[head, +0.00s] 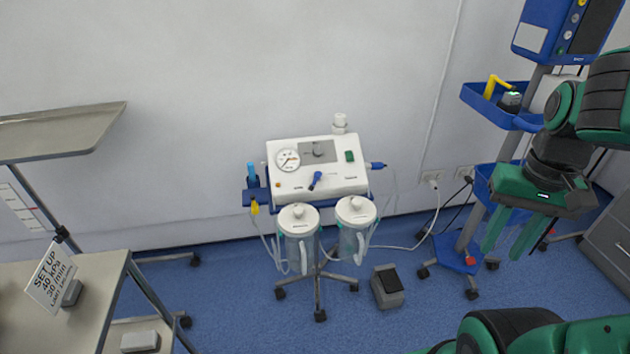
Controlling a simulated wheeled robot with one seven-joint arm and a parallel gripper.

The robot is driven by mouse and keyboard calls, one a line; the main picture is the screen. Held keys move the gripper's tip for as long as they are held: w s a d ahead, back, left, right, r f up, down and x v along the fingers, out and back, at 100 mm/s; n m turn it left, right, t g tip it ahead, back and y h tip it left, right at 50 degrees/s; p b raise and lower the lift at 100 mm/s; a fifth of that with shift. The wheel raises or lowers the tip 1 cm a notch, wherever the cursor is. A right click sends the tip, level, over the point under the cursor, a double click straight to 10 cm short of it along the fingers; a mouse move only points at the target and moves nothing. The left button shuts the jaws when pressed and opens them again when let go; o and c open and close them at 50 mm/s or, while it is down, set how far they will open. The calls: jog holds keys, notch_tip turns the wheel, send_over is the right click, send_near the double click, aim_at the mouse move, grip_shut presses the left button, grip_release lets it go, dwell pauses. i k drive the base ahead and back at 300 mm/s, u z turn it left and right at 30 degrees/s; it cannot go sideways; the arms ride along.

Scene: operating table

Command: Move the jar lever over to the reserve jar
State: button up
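The suction unit (340,182) is a white box on a wheeled stand, with a round gauge (287,160) and a dark dial plate on its sloped front. The blue jar lever (316,180) sits low in the middle of the front panel and is tilted, its upper end to the right. Two clear jars with white lids hang below: a left jar (299,245) and a right jar (353,240). I cannot read which is the reserve jar. My gripper (507,250) is at the right, well away from the unit, fingers down and apart, with nothing between them.
A blue equipment stand (473,205) with trays is behind my arm. A foot pedal (387,286) lies on the floor right of the unit, near hoses and a cable. A table (70,300) with a sign (50,278) and a raised metal tray (62,135) are at the left.

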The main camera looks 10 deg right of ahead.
aim_at(318, 175)
jog(key=k, duration=0.65)
jog(key=u, duration=0.5)
jog(key=i, duration=1.25)
jog(key=z, duration=0.5)
